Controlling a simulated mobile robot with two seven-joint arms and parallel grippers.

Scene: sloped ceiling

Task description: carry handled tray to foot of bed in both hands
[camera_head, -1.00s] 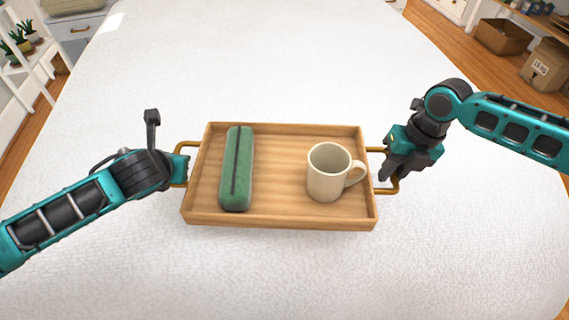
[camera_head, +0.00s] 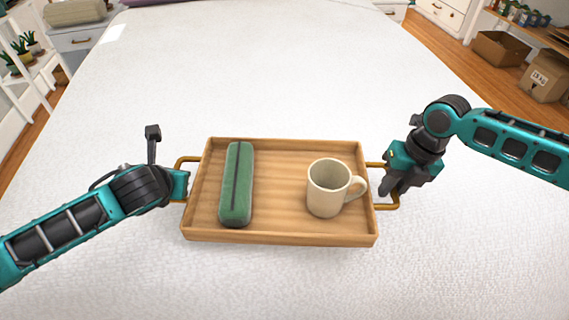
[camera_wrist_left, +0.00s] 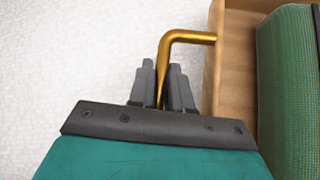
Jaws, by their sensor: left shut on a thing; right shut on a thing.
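The wooden tray (camera_head: 275,240) with brass side handles is in the middle of the head view, over the white bed (camera_head: 250,85). It looks level; I cannot tell whether it touches the bed. A green case (camera_head: 236,190) lies in its left half and a cream mug (camera_head: 328,188) stands upright in its right half. My left gripper (camera_head: 183,183) is shut on the left handle; in the left wrist view its fingers (camera_wrist_left: 163,88) close around the brass bar (camera_wrist_left: 187,37). My right gripper (camera_head: 388,188) is shut on the right handle.
A white shelf with potted plants (camera_head: 20,55) and a drawer cabinet (camera_head: 78,38) stand at the upper left. Cardboard boxes (camera_head: 502,48) sit by shelving at the upper right. The bed's white surface around the tray is clear.

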